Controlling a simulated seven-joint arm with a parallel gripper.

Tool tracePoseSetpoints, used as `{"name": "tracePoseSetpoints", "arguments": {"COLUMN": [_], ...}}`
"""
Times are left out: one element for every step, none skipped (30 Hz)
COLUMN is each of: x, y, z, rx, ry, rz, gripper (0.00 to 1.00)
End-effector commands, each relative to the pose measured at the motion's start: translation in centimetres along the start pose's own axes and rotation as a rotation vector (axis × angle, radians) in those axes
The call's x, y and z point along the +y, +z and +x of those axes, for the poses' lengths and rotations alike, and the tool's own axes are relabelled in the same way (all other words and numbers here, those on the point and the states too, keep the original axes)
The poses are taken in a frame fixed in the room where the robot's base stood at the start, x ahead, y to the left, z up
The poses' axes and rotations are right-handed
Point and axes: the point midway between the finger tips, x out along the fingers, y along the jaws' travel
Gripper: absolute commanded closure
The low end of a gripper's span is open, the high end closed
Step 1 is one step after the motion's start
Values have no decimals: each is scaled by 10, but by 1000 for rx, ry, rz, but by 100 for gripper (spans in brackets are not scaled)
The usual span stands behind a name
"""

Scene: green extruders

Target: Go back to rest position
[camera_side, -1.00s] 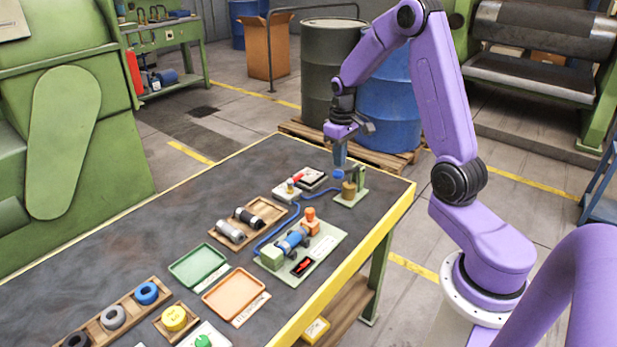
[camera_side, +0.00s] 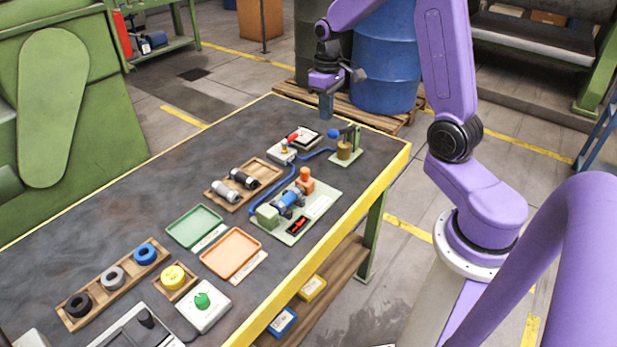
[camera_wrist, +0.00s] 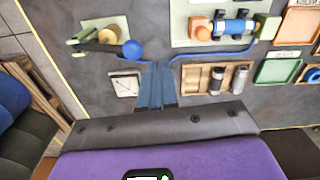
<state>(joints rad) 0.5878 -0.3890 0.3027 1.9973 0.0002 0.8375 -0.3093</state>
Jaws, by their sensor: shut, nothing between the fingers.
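My gripper (camera_side: 326,106) hangs above the far end of the dark workbench (camera_side: 120,205), pointing down. Its two blue fingers are together with nothing between them; they also show closed in the wrist view (camera_wrist: 157,72). A lever with a blue ball knob (camera_side: 333,133) stands on a small green base with a brass cylinder (camera_side: 344,150), just below and beside the fingertips. In the wrist view the knob (camera_wrist: 133,50) lies up and left of the fingertips, apart from them in the picture.
A gauge box (camera_side: 307,138), a valve with a red handle (camera_side: 291,138), a wooden tray with two cylinders (camera_side: 262,172), a green tray (camera_side: 194,227) and an orange tray (camera_side: 231,252) lie along the bench. Blue and dark drums (camera_side: 385,65) stand behind it.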

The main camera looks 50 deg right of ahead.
Motion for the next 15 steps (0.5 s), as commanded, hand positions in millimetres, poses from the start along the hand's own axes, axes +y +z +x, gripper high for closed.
{"name": "tracePoseSetpoints", "arguments": {"x": [-19,-29,-42,-52,-61,-73,-82,-91,-102,-111,-119,-129,-136,-144,-152], "y": [2,4,7,10,13,17,21,25,32,36,41,49,54,61,69], "z": [-5,-7,-9,-11,-13,-16,-17,-19,-21,-23,-24,-26,-27,-29,-30], "rx": [3,4,5,5,6,7,7,8,8,9,10,11,12,12,13], "ry": [1,0,0,0,0,0,0,-1,-1,-1,-1,-2,-2,-3,-3], "rz": [-47,-72,-104,-128,-151,-184,-207,-231,-263,-287,-311,-342,-367,-391,-422], "gripper": [100,100,100,100,100,100,100,100,100,100,100,100,100,100,100]}}
